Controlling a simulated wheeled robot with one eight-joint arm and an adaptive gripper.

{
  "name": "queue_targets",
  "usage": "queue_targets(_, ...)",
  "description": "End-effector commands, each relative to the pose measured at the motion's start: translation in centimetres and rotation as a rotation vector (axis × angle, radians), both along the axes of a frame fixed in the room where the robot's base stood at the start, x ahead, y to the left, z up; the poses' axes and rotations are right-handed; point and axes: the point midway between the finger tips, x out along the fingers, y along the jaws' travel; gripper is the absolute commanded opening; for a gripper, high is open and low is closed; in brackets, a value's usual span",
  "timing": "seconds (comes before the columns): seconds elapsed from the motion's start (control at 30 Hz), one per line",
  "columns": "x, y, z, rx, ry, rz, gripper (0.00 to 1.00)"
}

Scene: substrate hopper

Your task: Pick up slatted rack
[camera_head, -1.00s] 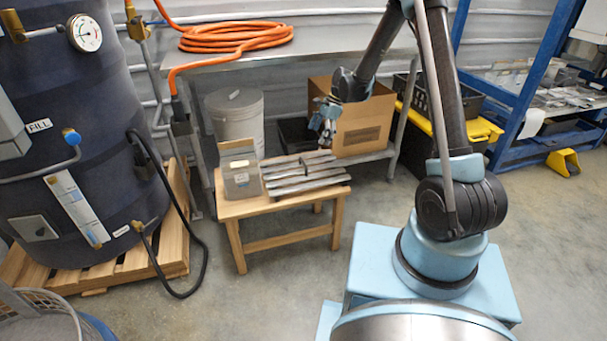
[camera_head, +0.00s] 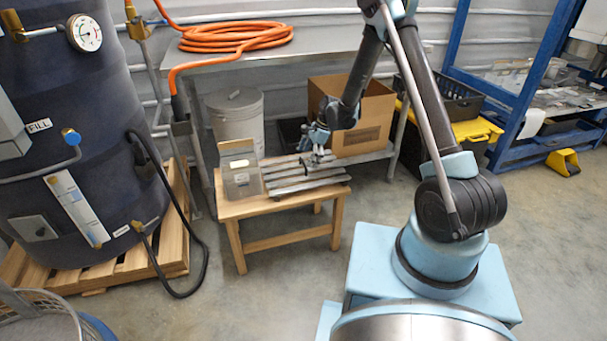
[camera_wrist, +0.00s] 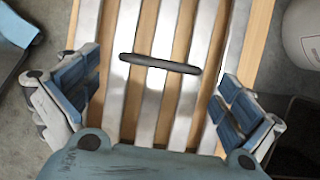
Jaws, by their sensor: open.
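The slatted rack (camera_head: 300,180) lies on the right part of a small wooden table (camera_head: 240,207), its grey metal slats running lengthwise. In the wrist view the slats (camera_wrist: 129,95) fill the middle, with a dark crossbar (camera_wrist: 160,63) lying across them. My gripper (camera_head: 318,158) is just above the rack in the head view. In the wrist view my gripper (camera_wrist: 157,92) is open and empty, with one blue-padded finger on each side of the slats. The gap between fingertips and slats is hard to judge.
A grey box-like container (camera_head: 241,180) stands on the table, left of the rack. Behind are a metal bin (camera_head: 238,120) and a cardboard box (camera_head: 368,128) on a low shelf. A dark tank (camera_head: 80,150) stands at left. Floor at right front is open.

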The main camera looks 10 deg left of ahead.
Motion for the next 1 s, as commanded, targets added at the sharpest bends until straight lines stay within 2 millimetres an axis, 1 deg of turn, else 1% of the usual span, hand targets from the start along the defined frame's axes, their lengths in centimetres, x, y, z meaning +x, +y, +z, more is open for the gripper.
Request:
queue_targets(0.1,-0.3,0.7,-1.5,0.000,0.000,0.001,1.00)
queue_targets(0.2,-0.5,1.0,-2.5,0.000,0.000,0.000,1.00)
queue_targets(0.3,-0.6,1.1,-2.8,0.000,0.000,-0.001,1.00)
queue_targets(0.47,-0.6,1.1,-2.8,0.000,0.000,-0.001,1.00)
queue_targets(0.5,-0.6,1.1,-2.8,0.000,0.000,-0.001,0.95)
queue_targets(0.57,-0.6,1.1,-2.8,0.000,0.000,-0.001,0.82)
queue_targets(0.6,-0.6,1.1,-2.8,0.000,0.000,-0.001,0.73)
queue_targets(0.67,-0.6,1.1,-2.8,0.000,0.000,-0.001,0.59)
queue_targets(0.7,-0.6,1.1,-2.8,0.000,0.000,-0.001,0.50)
queue_targets(0.77,-0.6,1.1,-2.8,0.000,0.000,-0.001,0.36)
queue_targets(0.8,-0.6,1.1,-2.7,0.000,0.000,-0.001,0.32)
queue_targets(1.0,-0.6,1.1,-2.7,0.000,0.000,-0.001,0.31)
